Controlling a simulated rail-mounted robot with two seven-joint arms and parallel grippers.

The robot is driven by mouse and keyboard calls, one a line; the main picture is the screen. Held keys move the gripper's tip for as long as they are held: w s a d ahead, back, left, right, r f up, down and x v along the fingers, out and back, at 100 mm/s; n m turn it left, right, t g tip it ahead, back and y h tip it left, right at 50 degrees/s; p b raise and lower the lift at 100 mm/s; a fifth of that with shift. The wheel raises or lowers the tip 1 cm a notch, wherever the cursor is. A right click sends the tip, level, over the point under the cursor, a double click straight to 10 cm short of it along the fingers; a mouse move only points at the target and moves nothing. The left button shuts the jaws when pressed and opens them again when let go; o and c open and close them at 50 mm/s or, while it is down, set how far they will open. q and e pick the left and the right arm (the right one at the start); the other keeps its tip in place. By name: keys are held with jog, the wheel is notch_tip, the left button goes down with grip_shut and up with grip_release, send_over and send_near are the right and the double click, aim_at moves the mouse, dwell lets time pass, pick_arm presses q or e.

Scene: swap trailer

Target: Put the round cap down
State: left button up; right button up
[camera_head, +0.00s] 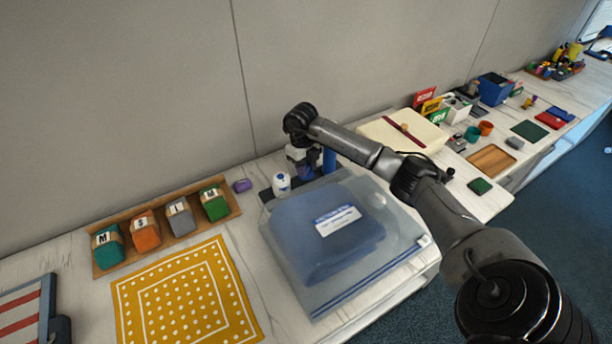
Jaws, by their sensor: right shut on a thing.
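My right gripper (304,174) reaches down from the wrist, near the back of the table by the wall. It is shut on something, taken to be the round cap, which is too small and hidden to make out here. It hovers over or close to a dark mat (266,195). A white bottle (281,184) stands on the mat just left of the gripper. A blue cylinder (329,160) stands just right of it. My left gripper is not in view.
A zip bag with blue cloth (338,232) lies in front. At left are a tray of rolled cloths (165,245), a purple item (242,186) and a yellow dotted cloth (185,298). A cream case (402,132) lies right, behind my arm.

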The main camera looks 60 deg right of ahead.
aim_at(306, 183)
notch_tip(306, 183, down, 4)
jog(key=shift+f+p, duration=0.1)
jog(key=shift+p, duration=0.35)
jog(key=shift+f, duration=0.2)
jog(key=shift+f, duration=0.15)
jog(key=o, duration=0.9)
